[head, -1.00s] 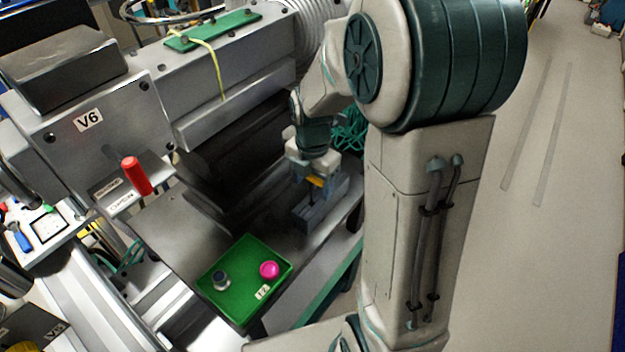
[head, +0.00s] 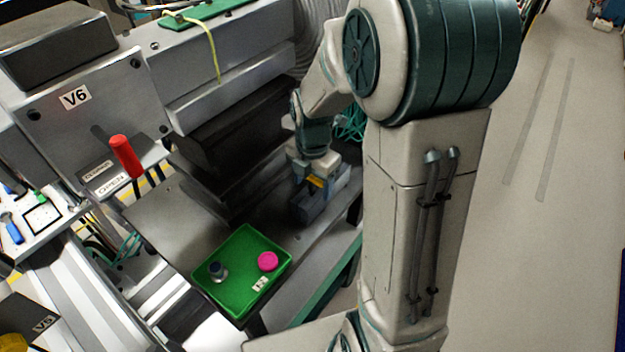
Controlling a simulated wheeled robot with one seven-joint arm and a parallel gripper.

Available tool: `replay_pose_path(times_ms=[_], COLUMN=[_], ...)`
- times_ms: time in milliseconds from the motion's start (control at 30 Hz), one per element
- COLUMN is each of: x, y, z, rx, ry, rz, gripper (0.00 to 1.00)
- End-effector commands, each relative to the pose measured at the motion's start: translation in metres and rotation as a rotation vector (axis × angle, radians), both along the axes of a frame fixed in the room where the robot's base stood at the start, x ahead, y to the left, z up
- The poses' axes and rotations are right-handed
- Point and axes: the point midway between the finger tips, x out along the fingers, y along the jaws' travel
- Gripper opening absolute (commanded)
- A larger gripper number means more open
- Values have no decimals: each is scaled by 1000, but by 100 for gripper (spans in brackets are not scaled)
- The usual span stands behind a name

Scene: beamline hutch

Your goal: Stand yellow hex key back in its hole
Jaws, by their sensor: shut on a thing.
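The yellow hex key (head: 318,181) is a small yellow piece between the jaws of my gripper (head: 316,178). My gripper is shut on it and points down from the wrist. Directly below is a grey-blue holder block (head: 308,211) on the dark bench. The key's lower part and the block's hole are too small or hidden to make out. I cannot tell whether the key's tip is in the hole or just above it.
A green tray (head: 236,301) with a pink round piece (head: 267,261) and a small dark-topped metal piece (head: 217,271) lies nearer on the bench. A red-handled lever (head: 126,156) stands at left by the V6 panel. Green cables (head: 352,122) hang behind my gripper.

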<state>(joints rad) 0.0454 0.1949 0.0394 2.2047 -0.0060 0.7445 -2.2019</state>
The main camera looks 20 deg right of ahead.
Motion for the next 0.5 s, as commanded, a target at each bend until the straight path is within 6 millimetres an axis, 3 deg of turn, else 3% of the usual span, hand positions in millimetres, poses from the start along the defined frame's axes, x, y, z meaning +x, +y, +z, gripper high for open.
replay_pose_path(times_ms=[400, 433, 500], x=[0, 0, 0], y=[0, 0, 0], z=[-8, -8, -8], rx=[0, 0, 0], ry=[0, 0, 0], rz=[0, 0, 0], gripper=[28, 67, 87])
